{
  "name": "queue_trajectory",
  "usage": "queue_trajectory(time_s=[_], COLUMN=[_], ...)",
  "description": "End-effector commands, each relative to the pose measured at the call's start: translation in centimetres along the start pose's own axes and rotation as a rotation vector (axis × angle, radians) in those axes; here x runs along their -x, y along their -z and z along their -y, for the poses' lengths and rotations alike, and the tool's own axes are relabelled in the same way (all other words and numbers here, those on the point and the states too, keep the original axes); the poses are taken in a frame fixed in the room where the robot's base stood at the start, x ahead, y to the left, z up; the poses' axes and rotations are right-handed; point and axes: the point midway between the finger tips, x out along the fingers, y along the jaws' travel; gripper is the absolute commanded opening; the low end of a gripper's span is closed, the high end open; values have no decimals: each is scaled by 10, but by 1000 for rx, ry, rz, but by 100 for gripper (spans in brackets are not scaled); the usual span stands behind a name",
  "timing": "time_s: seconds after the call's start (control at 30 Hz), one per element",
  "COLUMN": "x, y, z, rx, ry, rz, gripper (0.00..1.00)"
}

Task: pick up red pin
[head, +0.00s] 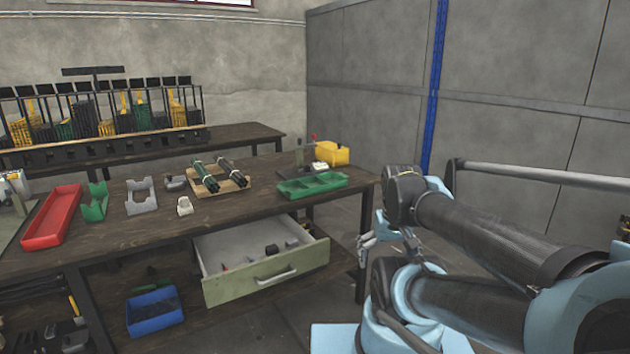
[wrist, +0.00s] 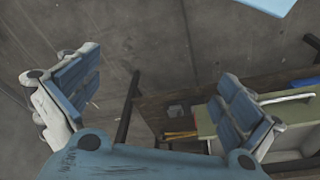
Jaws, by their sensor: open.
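I cannot clearly make out a red pin. Several small parts, too small to identify, lie in the open drawer (head: 222,293) under the workbench. A small red tip (head: 314,137) shows by the yellow block at the back right of the bench, but I cannot tell what it is. My gripper (head: 369,241) is open and empty, beyond the bench's right end and to the right of the drawer. In the wrist view its two blue-padded fingers (wrist: 160,100) stand wide apart, with floor and bench frame between them.
The workbench (head: 120,230) carries a red tray (head: 52,217), a green divided tray (head: 312,186), a wooden board with dark rods (head: 208,188) and a yellow block (head: 332,153). A blue bin (head: 153,311) stands on the lower shelf. A bench leg (head: 364,240) stands between gripper and drawer.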

Motion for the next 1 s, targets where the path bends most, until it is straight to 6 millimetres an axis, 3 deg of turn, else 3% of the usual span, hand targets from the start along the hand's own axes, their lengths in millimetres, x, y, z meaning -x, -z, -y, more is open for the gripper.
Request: queue_trajectory(time_s=[0.03, 0.3, 0.47, 0.67, 1.0], x=[0, 3, 18, 39, 63], y=[0, 4, 25, 63, 125], z=[0, 2, 15, 45, 118], rx=[0, 10, 44, 105, 210], ry=[0, 3, 15, 34, 57], rz=[0, 2, 13, 37, 77], gripper=[98, 37, 37, 37, 37])
